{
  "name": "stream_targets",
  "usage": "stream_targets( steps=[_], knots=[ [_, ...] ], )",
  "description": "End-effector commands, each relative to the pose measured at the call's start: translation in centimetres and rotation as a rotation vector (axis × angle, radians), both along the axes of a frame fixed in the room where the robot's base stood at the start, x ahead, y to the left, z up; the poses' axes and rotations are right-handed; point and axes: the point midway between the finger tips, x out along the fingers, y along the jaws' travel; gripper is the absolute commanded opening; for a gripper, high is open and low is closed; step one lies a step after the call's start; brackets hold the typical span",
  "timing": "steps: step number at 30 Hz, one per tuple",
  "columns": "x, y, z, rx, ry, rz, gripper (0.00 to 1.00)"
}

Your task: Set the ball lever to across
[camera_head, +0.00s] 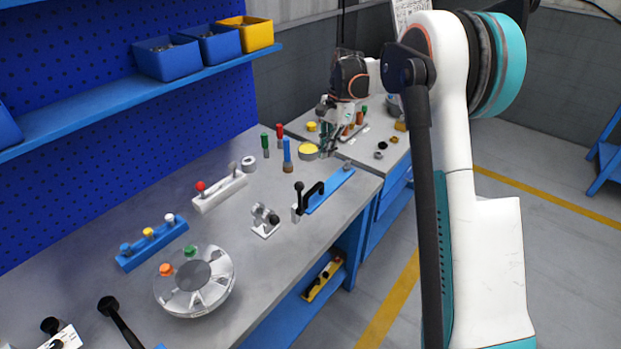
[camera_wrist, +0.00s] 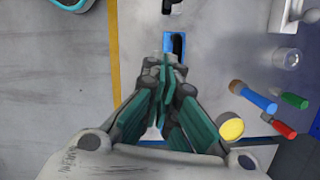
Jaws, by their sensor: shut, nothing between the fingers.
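Several levers show, and I cannot tell for certain which is the ball lever. A black ball-ended lever (camera_head: 299,187) stands upright beside a black handle at the near end of a blue plate (camera_head: 331,189). A white block (camera_head: 219,192) carries a red ball knob (camera_head: 200,186). A longer black ball-ended lever (camera_head: 109,306) leans at the lower left. My gripper (camera_head: 328,150) is shut and empty above the bench near the blue plate's far end. In the wrist view its fingers (camera_wrist: 168,72) overlap the blue plate and hide part of it.
A yellow disc (camera_head: 308,151) and a blue-handled tool (camera_head: 287,157) stand close to my gripper. Red (camera_head: 280,132) and green (camera_head: 265,142) handles are behind them. A round flanged housing (camera_head: 195,281) sits nearer. Bare bench lies between the fixtures.

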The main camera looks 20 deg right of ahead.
Motion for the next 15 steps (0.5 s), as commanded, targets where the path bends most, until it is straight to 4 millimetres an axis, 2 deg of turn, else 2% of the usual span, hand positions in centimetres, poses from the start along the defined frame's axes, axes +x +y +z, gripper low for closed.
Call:
stream_targets(
  steps=[11,15],
  knots=[
    [0.0,0.0,-0.2,0.000,0.002,-0.002,0.00],
    [0.0,0.2,-1.1,0.000,0.002,-0.002,0.00]
  ],
)
